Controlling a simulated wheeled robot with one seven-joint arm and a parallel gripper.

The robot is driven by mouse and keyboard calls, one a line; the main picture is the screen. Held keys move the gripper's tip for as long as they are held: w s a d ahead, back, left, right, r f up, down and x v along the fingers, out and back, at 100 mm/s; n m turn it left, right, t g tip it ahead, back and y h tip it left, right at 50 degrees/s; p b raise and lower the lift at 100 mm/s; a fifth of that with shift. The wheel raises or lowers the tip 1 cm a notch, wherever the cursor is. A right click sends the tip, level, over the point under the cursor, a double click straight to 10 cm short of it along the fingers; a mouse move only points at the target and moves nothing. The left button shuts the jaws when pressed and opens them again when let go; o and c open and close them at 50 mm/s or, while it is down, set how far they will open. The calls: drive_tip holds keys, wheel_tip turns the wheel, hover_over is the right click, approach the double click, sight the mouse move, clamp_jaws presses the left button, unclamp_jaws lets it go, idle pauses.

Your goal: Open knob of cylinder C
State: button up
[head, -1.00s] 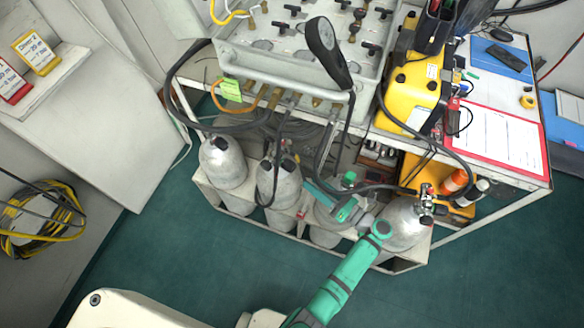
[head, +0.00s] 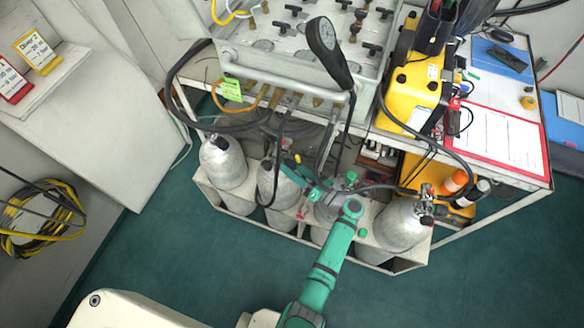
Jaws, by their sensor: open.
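Several grey gas cylinders stand in a white rack below the panel. No letter is readable on any of them, so I cannot tell which is cylinder C. The far-left cylinder (head: 224,166) and the far-right cylinder (head: 402,226) show clearly. A green knob (head: 351,178) stands above the third cylinder from the left, which my arm largely covers. My gripper (head: 289,165) is open at the top of the second cylinder (head: 274,188), with its fingers close to the dark valve there. Contact cannot be made out, and that valve's knob is mostly hidden.
Black hoses (head: 172,92) hang around the cylinder tops. A yellow case (head: 412,88) and a red-edged clipboard (head: 495,137) lie on the bench at right. The green floor (head: 180,255) in front is clear.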

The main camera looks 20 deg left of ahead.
drive_tip(key=c, duration=1)
drive_tip(key=shift+c, duration=0.2)
drive_tip(key=shift+n, duration=0.3)
drive_tip(key=n, duration=0.3)
drive_tip(key=shift+f, duration=0.15)
drive_tip(key=shift+n, duration=2.1)
